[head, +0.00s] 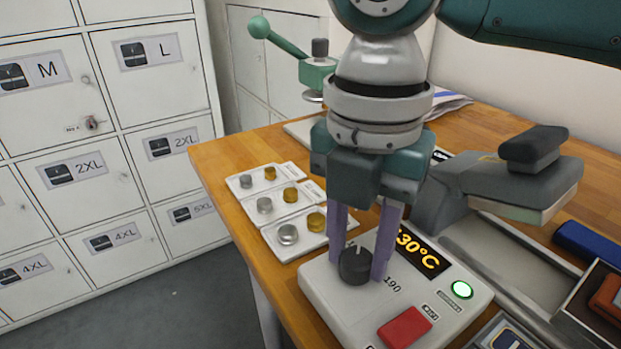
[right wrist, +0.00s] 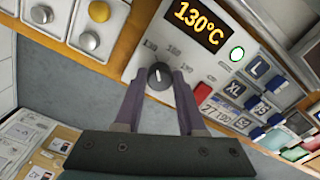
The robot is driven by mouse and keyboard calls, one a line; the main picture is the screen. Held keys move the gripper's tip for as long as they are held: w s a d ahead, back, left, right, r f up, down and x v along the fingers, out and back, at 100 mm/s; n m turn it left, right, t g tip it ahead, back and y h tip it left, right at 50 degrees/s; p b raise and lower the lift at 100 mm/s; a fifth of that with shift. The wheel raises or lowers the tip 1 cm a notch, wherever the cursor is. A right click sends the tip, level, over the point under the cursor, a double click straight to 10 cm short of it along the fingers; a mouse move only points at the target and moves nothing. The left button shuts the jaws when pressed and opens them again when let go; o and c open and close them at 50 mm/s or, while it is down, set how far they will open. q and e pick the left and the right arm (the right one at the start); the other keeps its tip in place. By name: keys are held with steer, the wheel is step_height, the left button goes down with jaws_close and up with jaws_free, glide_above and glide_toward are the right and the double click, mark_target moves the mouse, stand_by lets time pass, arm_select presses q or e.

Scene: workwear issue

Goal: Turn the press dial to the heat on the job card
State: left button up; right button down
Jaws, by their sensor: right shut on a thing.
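The press control box (head: 325,292) is pale, with a dark round dial (head: 354,267). My right gripper (head: 360,262) points down over it, with its two purple fingers shut on the dial's sides. In the right wrist view the dial (right wrist: 159,79) sits between the fingertips, its white mark pointing roughly up the picture. The lit display (right wrist: 199,23) reads 130°C; in the head view the gripper hides the start of this display (head: 422,254). I cannot make out a job card in either view. My left gripper is not in view.
A red button (head: 404,328) and a lit green button (head: 462,290) share the box. The grey heat press (head: 500,185) stands behind right. Plates with silver and gold knobs (head: 285,235) lie left on the wooden table (head: 225,160). White lockers (head: 100,130) stand beyond.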

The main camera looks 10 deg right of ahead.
stand_by(0.3)
steer(key=shift+r+m+p, duration=0.2)
steer(key=shift+m+p, duration=0.4)
steer(key=shift+p, duration=0.45)
steer(key=m+p, duration=0.5)
steer(key=p, duration=0.1)
steer(key=shift+s+m+p, duration=0.15)
steer(key=shift+m+p, duration=0.15)
steer(key=shift+m, duration=0.1)
steer(key=m+p, duration=0.3)
steer(key=m, duration=0.2)
steer(key=shift+p, duration=0.4)
steer(key=m+p, duration=0.1)
steer(key=m, duration=0.2)
steer(key=shift+f+m+p, duration=0.1)
steer(key=shift+m+p, duration=0.2)
steer(key=shift+m, duration=0.1)
steer(key=shift+m+p, duration=0.45)
steer(key=shift+m, duration=0.55)
steer(key=shift+f, duration=0.1)
steer(key=c, duration=0.5)
jaws_free()
